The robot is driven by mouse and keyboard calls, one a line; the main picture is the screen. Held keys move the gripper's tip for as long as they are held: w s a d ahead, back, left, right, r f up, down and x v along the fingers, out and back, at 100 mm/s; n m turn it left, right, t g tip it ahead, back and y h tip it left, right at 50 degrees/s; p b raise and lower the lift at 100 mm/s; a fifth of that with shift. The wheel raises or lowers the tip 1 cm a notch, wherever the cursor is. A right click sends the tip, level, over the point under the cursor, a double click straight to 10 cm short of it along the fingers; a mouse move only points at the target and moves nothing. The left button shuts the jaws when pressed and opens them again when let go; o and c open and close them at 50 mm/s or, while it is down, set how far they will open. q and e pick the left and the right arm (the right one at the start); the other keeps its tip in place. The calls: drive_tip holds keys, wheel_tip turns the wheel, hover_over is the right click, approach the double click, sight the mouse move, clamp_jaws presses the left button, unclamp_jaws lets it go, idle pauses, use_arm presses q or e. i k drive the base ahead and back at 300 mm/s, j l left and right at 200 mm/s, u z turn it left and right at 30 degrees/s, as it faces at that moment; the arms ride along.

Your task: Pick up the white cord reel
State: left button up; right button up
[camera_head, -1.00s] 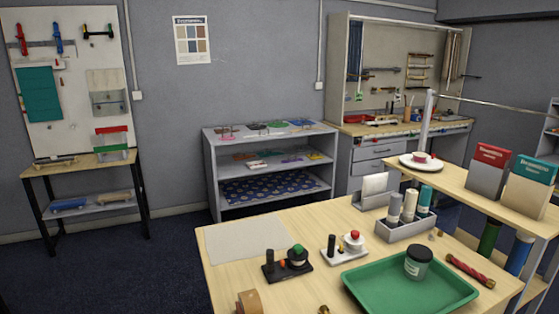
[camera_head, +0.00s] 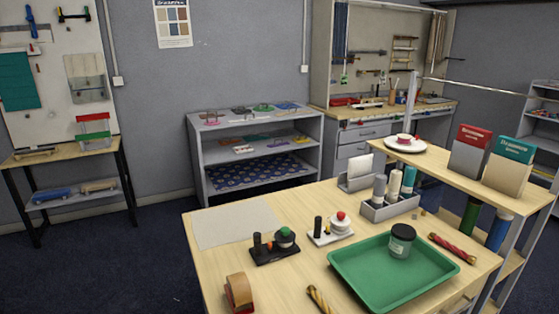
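A white reel-like device (camera_head: 341,226) with a red knob on top stands on the wooden table, upright on a white base with a small dark post at its left. It is the thing that best fits the white cord reel. Just left and nearer is a similar black device (camera_head: 286,243) with a green knob, on a black base with a dark post. The two are close but apart. Neither of my grippers shows in the view, and nothing holds the white device.
A green tray (camera_head: 345,268) with a dark-lidded jar (camera_head: 402,240) lies right of the devices. A grey holder (camera_head: 374,213) with several cylinders stands behind. A pale sheet (camera_head: 236,224) covers the back left.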

sight(318, 236)
drive_tip(key=i+l+u, duration=0.1)
drive_tip(key=l+u, duration=0.25)
drive_tip(key=l, duration=0.55)
drive_tip(key=l+u, duration=0.35)
drive_tip(key=l, duration=0.55)
